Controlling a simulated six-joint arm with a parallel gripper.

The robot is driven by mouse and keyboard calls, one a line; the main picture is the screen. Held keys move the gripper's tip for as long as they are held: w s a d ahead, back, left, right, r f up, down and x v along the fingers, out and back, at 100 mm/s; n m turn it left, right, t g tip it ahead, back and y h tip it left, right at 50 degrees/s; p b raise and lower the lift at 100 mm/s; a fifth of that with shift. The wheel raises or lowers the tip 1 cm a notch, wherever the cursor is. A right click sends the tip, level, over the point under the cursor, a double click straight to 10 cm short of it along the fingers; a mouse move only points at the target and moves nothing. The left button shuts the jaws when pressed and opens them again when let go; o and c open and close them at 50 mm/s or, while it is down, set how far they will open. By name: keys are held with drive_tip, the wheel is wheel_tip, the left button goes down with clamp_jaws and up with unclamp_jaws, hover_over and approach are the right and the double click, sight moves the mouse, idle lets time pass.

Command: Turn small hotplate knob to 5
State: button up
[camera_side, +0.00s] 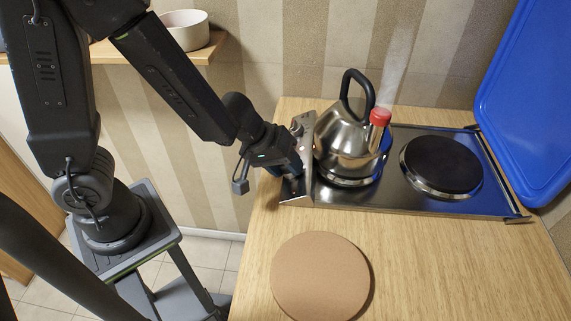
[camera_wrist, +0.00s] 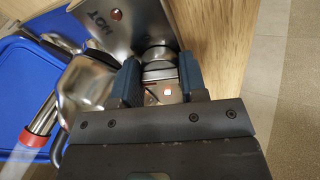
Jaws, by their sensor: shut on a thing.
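My gripper (camera_wrist: 160,78) is shut on a round metal knob (camera_wrist: 158,56), with one blue finger on each side of it in the wrist view. In the side view my gripper (camera_side: 292,168) is at the hob's control panel (camera_side: 297,192) and hides the held knob. Another knob (camera_side: 297,128) shows farther back on the panel. The number the held knob points to cannot be read. A small orange light (camera_wrist: 165,93) glows between the fingers. The hob (camera_side: 400,196) carries a steel kettle (camera_side: 345,142) on its left plate and a bare dark hotplate (camera_side: 441,165) on the right.
The kettle has a black handle and a red spout cap (camera_side: 380,117), with steam rising, close to my gripper. A round cork mat (camera_side: 320,275) lies in front on the wooden counter (camera_side: 450,270).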

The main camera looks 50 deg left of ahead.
drive_tip(key=o, duration=0.9)
